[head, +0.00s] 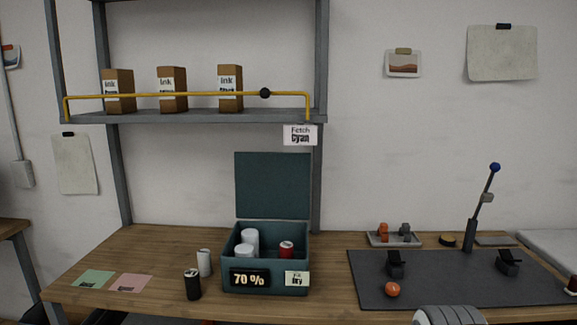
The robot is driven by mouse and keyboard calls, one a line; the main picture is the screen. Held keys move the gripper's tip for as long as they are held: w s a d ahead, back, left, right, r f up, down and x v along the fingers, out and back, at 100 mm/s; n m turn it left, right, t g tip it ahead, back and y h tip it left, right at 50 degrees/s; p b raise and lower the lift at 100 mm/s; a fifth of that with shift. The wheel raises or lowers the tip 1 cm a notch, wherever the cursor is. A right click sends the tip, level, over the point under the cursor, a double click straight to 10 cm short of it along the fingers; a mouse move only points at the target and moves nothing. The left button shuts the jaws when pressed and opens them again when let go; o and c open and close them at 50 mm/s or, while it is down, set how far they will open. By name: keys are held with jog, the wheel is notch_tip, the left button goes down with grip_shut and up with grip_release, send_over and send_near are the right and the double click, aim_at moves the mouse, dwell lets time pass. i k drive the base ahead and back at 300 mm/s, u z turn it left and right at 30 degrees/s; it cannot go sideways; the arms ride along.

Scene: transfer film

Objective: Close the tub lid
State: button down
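The tub (225,267) is a dark teal box on the wooden table, left of the dark mat, with a "70 %" label and a white label on its front. Its lid (272,185) stands upright at the back edge, fully open. Inside the tub are two white canisters (250,239) and a red canister (286,249). My gripper is not visible; a grey ribbed rounded part at the bottom edge, right of centre, may be part of my arm.
A white canister (204,263) and a black canister (193,284) stand left of the tub. A dark mat (450,283) lies to the right with an orange ball (392,289) and black clamps. A shelf (200,117) with a yellow rail and ink boxes hangs above the lid.

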aim_at(268, 185)
jog(key=i, duration=1.05)
jog(key=z, duration=0.05)
